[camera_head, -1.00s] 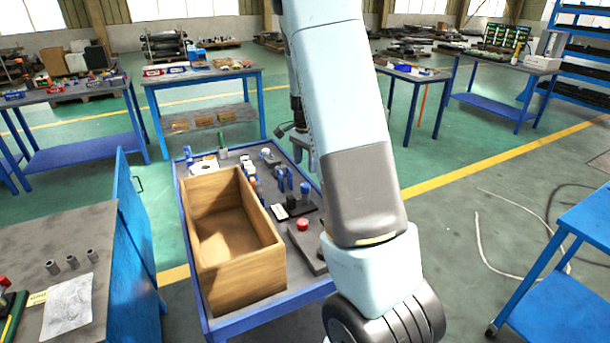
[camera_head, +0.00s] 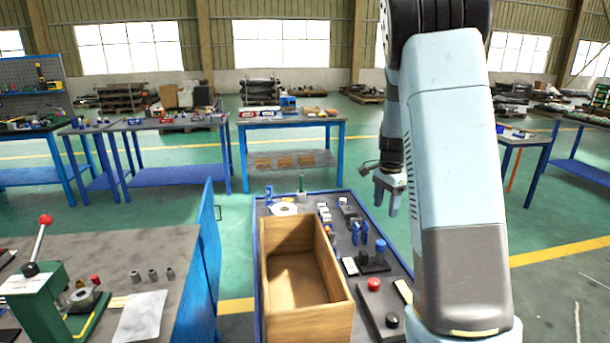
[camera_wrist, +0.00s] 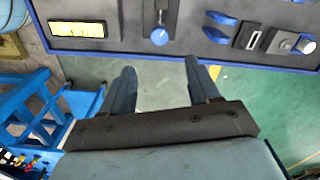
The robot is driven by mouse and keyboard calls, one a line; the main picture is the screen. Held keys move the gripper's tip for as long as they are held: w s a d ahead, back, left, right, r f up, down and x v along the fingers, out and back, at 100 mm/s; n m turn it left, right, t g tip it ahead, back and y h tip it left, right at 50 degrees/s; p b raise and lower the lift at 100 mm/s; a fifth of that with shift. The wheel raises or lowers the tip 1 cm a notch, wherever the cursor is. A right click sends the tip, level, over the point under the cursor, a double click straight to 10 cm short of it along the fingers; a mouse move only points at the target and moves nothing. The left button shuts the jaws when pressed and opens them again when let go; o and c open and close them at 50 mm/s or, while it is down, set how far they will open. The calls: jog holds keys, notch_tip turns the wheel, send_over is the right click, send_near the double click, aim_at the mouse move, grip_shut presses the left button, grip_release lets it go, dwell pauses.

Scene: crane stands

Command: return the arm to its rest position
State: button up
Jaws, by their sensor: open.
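My gripper (camera_head: 388,194) hangs at the end of my raised arm, above the right side of a blue-framed table (camera_head: 257,268) in the head view. In the wrist view my gripper (camera_wrist: 160,78) shows two dark fingers spread apart with nothing between them. Beyond the fingertips lies the edge of a grey-topped blue table (camera_wrist: 120,53) with a blue knob (camera_wrist: 159,37) on it. My arm bends upward at the right of the head view and hides part of the floor and table behind it.
An open wooden box (camera_head: 306,322) stands on the blue-framed table beside small parts and a red button (camera_head: 374,284). A workbench (camera_head: 85,245) with a green lever press (camera_head: 50,300) stands at the left. Other tables line the back. Green floor is free between them.

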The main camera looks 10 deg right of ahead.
jog(key=s+a+r+n+t, duration=0.2)
jog(key=s+a+r+n, duration=0.25)
jog(key=s+r, duration=0.35)
jog(key=s+a+r+n+t, duration=0.1)
jog(key=s+a+r+n, duration=0.2)
jog(key=s, duration=0.4)
jog(key=s+a+r+n+t, duration=0.1)
jog(key=s+a+r+n, duration=0.2)
jog(key=s, duration=0.5)
jog(key=s+a+r+n+t, duration=0.1)
jog(key=s+a+r+n, duration=0.2)
jog(key=s, duration=0.5)
jog(key=shift+s+a+r+n+t, duration=0.25)
jog(key=shift+a+r+n+t, duration=0.1)
jog(key=shift+a+n, duration=0.4)
